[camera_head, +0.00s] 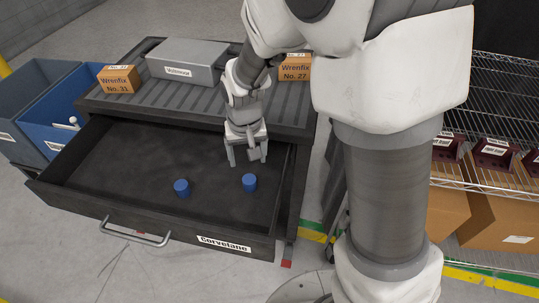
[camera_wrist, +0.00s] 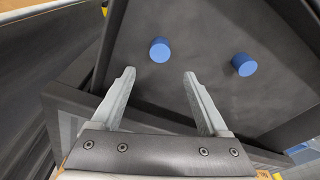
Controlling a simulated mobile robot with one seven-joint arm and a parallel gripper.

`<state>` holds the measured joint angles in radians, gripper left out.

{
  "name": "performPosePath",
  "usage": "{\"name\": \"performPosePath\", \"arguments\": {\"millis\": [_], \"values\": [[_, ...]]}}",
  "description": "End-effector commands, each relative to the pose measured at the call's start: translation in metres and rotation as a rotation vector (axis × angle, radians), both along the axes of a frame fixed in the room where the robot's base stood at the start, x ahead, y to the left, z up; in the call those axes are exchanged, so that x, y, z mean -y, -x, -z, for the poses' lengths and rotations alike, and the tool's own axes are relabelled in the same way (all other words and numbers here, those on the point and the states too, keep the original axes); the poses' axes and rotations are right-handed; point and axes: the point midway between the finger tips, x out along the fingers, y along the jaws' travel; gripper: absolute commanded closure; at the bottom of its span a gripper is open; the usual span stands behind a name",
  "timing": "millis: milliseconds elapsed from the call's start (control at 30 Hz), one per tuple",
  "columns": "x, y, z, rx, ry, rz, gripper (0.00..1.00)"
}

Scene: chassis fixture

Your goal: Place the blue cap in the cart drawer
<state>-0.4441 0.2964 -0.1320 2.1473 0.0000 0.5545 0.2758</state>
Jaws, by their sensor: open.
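Two blue caps lie apart on the floor of the open cart drawer (camera_head: 110,165). One blue cap (camera_head: 249,182) is at the drawer's right, and the other blue cap (camera_head: 181,187) is nearer its middle. My gripper (camera_head: 247,163) is open and empty, over the right side of the drawer, a little behind the right-hand cap. In the wrist view, one blue cap (camera_wrist: 160,50) lies beyond the gap between my open fingers (camera_wrist: 158,85). The other blue cap (camera_wrist: 244,64) lies farther right in that view. Neither cap touches the fingers.
The cart top (camera_head: 155,104) holds a grey box (camera_head: 186,62), an orange box (camera_head: 119,79) and another orange box (camera_head: 295,67) partly behind my arm. Blue bins (camera_head: 60,105) stand at left. A wire shelf (camera_head: 500,95) with boxes stands at right. The drawer's left part is clear.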

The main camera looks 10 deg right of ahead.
Motion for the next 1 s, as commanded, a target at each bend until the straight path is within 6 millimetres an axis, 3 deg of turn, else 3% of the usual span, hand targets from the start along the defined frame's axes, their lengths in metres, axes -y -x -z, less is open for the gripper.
{"name": "performPosePath", "arguments": {"millis": [167,367,700,1000], "values": [[0.006,0.002,-0.012,0.012,-0.008,0.005,0.22],[0.032,0.020,-0.065,0.070,-0.042,0.019,0.22],[0.085,0.084,-0.148,0.201,-0.061,0.029,0.22],[0.117,0.147,-0.182,0.308,-0.026,0.042,0.22]]}}
